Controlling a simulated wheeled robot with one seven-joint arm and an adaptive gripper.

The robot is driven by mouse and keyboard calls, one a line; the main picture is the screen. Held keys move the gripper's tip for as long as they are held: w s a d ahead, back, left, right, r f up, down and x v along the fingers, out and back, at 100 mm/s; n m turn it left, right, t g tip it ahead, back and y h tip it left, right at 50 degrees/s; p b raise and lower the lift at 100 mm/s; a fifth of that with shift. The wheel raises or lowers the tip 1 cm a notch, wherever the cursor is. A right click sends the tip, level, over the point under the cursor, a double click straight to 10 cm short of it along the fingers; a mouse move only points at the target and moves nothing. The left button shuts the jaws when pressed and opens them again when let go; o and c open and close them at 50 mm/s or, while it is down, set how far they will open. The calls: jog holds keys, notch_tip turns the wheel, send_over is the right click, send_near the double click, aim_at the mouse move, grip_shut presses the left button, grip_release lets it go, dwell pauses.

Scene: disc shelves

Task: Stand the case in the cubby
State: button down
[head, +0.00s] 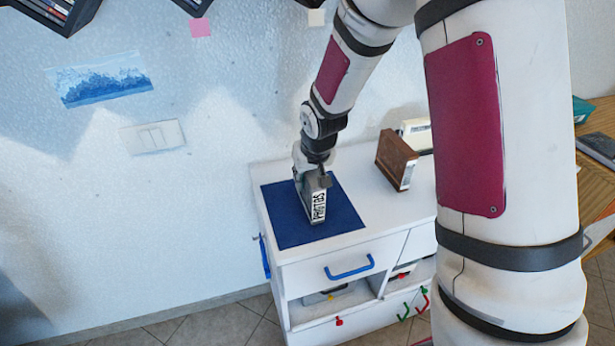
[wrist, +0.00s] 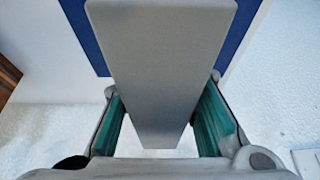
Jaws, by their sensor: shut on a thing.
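The case (head: 318,203) is grey with a lettered label on its narrow side. It stands upright over the blue mat (head: 282,227) on top of the white cabinet; I cannot tell whether its lower edge touches the mat. My gripper (head: 313,178) is shut on it from above. In the wrist view the grey case (wrist: 160,60) sits between the green pads of my gripper (wrist: 161,118). Open cubbies show in the cabinet front below the drawer: a left one (head: 345,300) with a pale item inside, and a right one (head: 412,278), also holding something.
A brown box-like object (head: 396,160) and a cream one (head: 416,135) stand on the cabinet top, right of the mat. The drawer has a blue handle (head: 349,270). Red and green hooks (head: 405,311) are on the lower front. A wooden table (head: 597,180) is at right.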

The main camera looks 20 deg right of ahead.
jog(key=c, duration=1.2)
grip_release()
jog(key=shift+f, duration=0.2)
jog(key=shift+c, duration=0.2)
jog(key=shift+r, duration=0.1)
jog(key=shift+r, duration=0.25)
jog(key=p+v, duration=0.1)
jog(key=v, duration=1)
jog(key=shift+s+r, duration=0.2)
jog(key=shift+r, duration=0.15)
jog(key=s+r, duration=0.4)
jog(key=s, duration=0.5)
jog(key=s+r, duration=0.3)
jog(key=s, duration=0.6)
jog(key=s+r, duration=0.4)
jog(key=s, duration=0.5)
jog(key=shift+s+d+r, duration=0.15)
jog(key=shift+s+r, duration=0.1)
jog(key=shift+r, duration=0.1)
